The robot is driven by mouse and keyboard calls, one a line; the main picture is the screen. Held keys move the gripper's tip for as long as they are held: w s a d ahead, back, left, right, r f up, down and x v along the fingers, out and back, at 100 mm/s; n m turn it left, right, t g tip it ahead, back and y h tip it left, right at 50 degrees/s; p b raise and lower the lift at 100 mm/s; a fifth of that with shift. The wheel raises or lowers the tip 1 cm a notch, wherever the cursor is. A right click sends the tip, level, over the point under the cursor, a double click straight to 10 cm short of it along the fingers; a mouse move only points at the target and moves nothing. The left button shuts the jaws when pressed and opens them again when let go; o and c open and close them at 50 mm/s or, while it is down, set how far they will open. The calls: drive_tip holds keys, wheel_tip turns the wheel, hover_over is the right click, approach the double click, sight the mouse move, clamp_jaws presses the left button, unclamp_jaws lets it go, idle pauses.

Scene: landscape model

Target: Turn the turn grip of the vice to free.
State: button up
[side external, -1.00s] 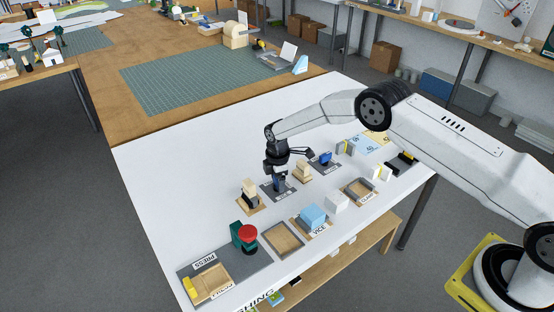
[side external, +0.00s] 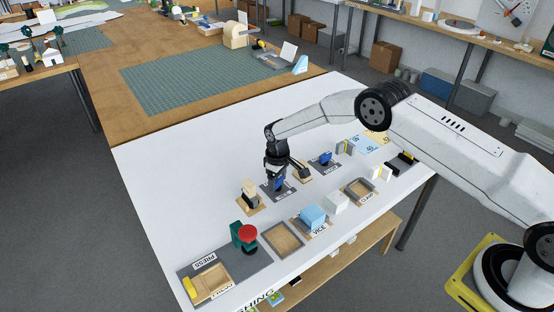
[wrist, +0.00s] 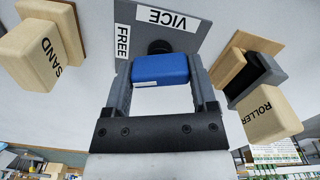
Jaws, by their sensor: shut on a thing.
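The vice's turn grip (wrist: 160,69) is a blue block on a dark round shaft, over a grey plate (wrist: 190,42) lettered VICE. A FREE label (wrist: 122,41) sits on the plate, up and left of the grip in the wrist view. The grip lies crosswise in that view. My gripper (wrist: 161,72) is shut on it, one finger at each end. In the side view my gripper (side external: 278,182) points down over the plate, with some blue of the grip (side external: 280,184) showing. The jaws hide part of the grip there.
A SAND block (wrist: 42,50) and a ROLLER block (wrist: 270,118) stand on either side of the vice. A second blue fitting (side external: 325,157) stands on a grey plate behind. A red button (side external: 247,231) is at the front left. The white tabletop to the left is clear.

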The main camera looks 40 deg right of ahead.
sight(278, 179)
drive_tip(key=m, duration=0.4)
idle(0.6)
drive_tip(key=o, duration=1.2)
drive_tip(key=shift+c, duration=0.2)
drive_tip(key=shift+r, duration=0.15)
drive_tip(key=shift+r, duration=3.8)
